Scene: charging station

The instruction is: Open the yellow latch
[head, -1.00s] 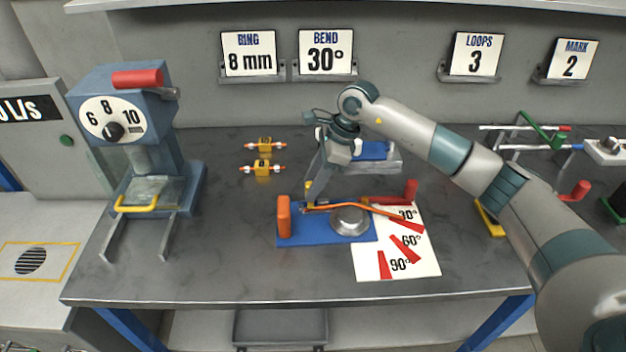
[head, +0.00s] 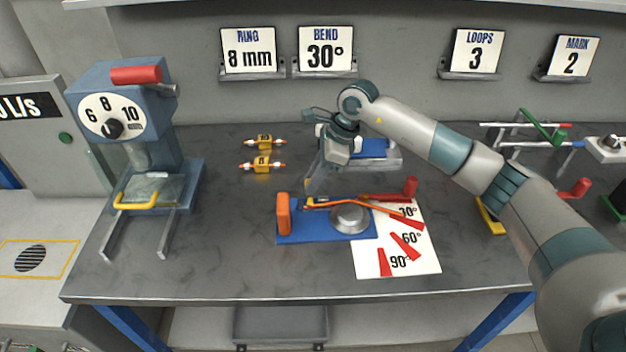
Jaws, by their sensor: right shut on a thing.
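The yellow latch (head: 319,200) is a small piece on the blue bending base (head: 293,235), low beside the orange rod (head: 382,209). My right gripper (head: 311,190) is directly over the latch and shut on it; its fingers partly hide the contact. The orange rod runs past the round metal disc (head: 350,218) towards the 30° mark. An orange block (head: 284,214) stands at the base's left end, and a red-handled lever (head: 410,187) lies behind the rod. My left gripper is not in view.
A white angle card (head: 400,262) with red wedges lies right of the base. Two yellow-bodied parts (head: 262,164) lie behind left. A blue press (head: 125,120) stands at the left. The front of the table (head: 230,270) is clear.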

